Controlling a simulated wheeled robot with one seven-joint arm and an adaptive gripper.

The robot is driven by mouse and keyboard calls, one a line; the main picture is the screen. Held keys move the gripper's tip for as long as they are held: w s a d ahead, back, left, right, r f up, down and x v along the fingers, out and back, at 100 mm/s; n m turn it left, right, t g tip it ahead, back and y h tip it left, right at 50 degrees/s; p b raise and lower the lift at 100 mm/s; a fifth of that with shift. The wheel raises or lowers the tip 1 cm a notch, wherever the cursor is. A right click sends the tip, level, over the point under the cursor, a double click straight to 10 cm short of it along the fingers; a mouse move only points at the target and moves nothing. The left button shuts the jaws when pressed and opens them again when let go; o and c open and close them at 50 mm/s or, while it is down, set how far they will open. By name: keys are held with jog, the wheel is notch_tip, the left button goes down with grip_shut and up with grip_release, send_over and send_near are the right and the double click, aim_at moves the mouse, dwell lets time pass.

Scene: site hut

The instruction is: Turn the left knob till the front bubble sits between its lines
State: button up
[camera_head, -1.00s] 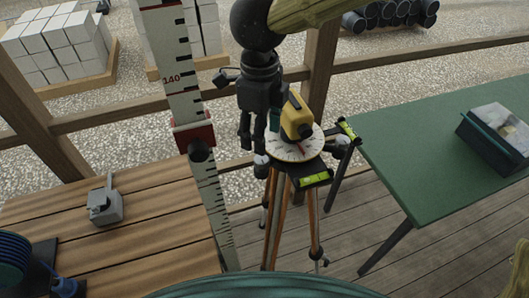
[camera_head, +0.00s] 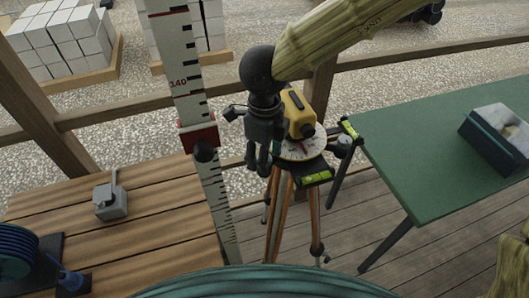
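The yellow levelling instrument (camera_head: 299,115) sits on a round white dial plate (camera_head: 303,150) on a wooden-legged tripod (camera_head: 279,215). The front vial (camera_head: 317,178) is yellow-green in a black holder; its bubble is too small to place against its lines. A second vial (camera_head: 349,130) is at the right rear. A grey right knob (camera_head: 344,144) shows beside the plate. My gripper (camera_head: 257,166) points down at the plate's left side, where the left knob is hidden by the fingers. The fingers look close together; whether they grip the knob cannot be told.
A red-and-white measuring staff (camera_head: 188,80) stands just left of my gripper. A wooden table (camera_head: 150,240) with a grey device (camera_head: 111,200) is at left. A green table (camera_head: 430,150) with a box (camera_head: 495,135) is at right. Railings run behind.

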jog(key=c, duration=0.8)
jog(key=shift+m, duration=0.3)
jog(key=m+p, duration=0.2)
jog(key=m, duration=0.1)
jog(key=shift+r+m, duration=0.1)
jog(key=shift+m, duration=0.2)
jog(key=m+p, duration=0.1)
jog(key=m, duration=0.9)
jog(key=shift+m+b, duration=0.3)
jog(key=shift+m, duration=0.1)
jog(key=m+b, duration=0.1)
jog(key=m, duration=0.5)
jog(key=shift+b, duration=0.3)
jog(key=shift+m, duration=0.3)
